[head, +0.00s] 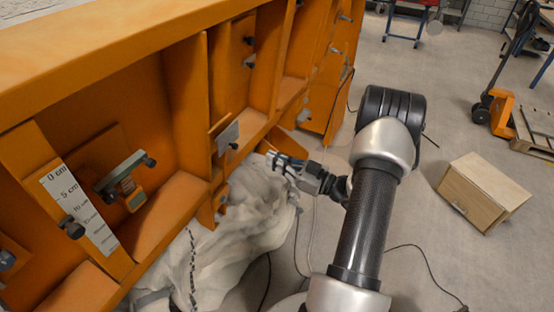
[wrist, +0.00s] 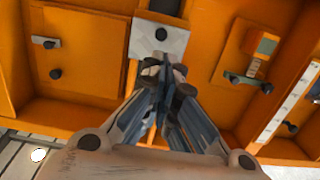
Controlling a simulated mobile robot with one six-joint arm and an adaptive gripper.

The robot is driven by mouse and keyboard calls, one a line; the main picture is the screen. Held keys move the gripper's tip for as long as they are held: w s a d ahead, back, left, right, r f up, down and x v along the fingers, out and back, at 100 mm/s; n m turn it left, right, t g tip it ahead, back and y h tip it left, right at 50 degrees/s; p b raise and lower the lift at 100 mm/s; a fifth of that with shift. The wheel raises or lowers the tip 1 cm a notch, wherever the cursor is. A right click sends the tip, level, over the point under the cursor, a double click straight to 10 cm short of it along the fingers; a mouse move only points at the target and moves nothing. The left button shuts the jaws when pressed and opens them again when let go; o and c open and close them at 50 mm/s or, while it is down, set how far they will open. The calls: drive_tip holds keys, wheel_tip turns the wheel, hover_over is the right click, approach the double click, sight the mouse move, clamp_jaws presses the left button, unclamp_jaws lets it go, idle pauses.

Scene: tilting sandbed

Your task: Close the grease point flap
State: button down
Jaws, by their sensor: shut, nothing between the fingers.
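A small grey metal plate with a black round knob (head: 229,138) sits on an orange upright of the frame; I take it to be the grease point flap, but cannot be sure. In the wrist view the grey plate (wrist: 146,42) is at top centre, just beyond my fingertips. An orange piece stands beside it in the head view, and I cannot tell whether it is hinged. My gripper (head: 272,157) is shut and empty, to the right of and slightly below the plate. In the wrist view my gripper (wrist: 166,88) points at the plate; contact cannot be told.
The orange frame (head: 100,40) has deep bays and ribs. A grey bracket with knobs (head: 124,170) and a centimetre scale (head: 80,205) are at left. Crumpled pale cloth (head: 240,225) hangs below the frame. A wooden box (head: 483,190) lies on open floor at right.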

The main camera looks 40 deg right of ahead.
sight(236, 146)
drive_tip(key=b+x, duration=0.1)
drive_tip(key=x, duration=0.9)
drive_tip(key=shift+w+a, duration=0.1)
drive_tip(key=shift+w, duration=0.05)
drive_tip(key=shift+b, duration=0.3)
drive_tip(key=shift+w+a+f+b, duration=0.1)
drive_tip(key=shift+w+f+b, duration=0.1)
drive_tip(key=shift+w, duration=0.1)
drive_tip(key=shift+w+a+f+b, duration=0.1)
drive_tip(key=shift+w+a+b, duration=0.1)
drive_tip(key=shift+w, duration=0.1)
drive_tip(key=shift+s+d+r, duration=0.1)
drive_tip(key=shift+r, duration=0.05)
